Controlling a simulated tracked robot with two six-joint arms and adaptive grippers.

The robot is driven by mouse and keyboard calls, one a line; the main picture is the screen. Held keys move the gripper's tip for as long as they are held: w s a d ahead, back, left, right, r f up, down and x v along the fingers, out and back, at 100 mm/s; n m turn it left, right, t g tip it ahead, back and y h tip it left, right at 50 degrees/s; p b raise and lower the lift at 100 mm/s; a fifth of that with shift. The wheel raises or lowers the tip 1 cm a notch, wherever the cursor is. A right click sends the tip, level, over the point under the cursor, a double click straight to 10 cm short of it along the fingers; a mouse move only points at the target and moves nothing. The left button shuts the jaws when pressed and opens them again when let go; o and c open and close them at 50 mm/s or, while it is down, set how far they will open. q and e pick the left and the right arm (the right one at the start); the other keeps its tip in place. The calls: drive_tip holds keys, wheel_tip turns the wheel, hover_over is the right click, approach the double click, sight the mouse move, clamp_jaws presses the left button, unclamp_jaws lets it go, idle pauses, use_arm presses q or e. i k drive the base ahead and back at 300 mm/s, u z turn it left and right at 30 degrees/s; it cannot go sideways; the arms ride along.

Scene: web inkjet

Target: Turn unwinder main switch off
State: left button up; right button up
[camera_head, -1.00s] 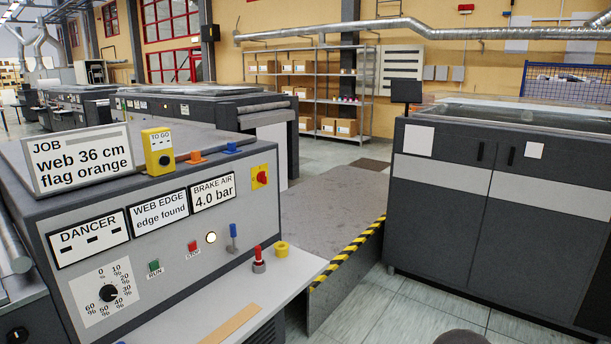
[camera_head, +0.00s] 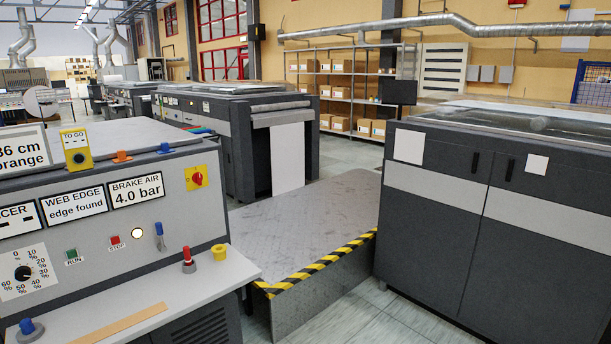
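The unwinder's main switch (camera_head: 197,178) is a red rotary knob on a yellow plate. It sits at the right end of the grey unwinder control panel (camera_head: 100,232), to the right of the brake air display (camera_head: 137,191), which reads 4.0 bar. The knob is too small to tell its exact setting. A round lamp (camera_head: 137,233) on the panel glows pale, near the green run button (camera_head: 72,256) and the red stop button (camera_head: 115,242). Neither of my grippers shows in the head view.
A pale shelf (camera_head: 205,280) juts out below the panel, with a red-topped peg (camera_head: 189,262) and a yellow ring (camera_head: 219,252). A platform (camera_head: 320,215) with a black-yellow striped edge lies to the right. A dark cabinet (camera_head: 425,230) stands beyond it. Tiled floor is clear at lower right.

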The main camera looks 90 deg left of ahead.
sight(197, 177)
drive_tip(key=z, duration=0.65)
drive_tip(key=i, duration=0.25)
drive_tip(key=u, duration=2.85)
drive_tip(key=i, duration=0.3)
drive_tip(key=u, duration=1.9)
drive_tip(key=k, duration=0.6)
drive_tip(key=u, duration=0.45)
drive_tip(key=i, duration=1.6)
drive_tip(key=z, duration=0.4)
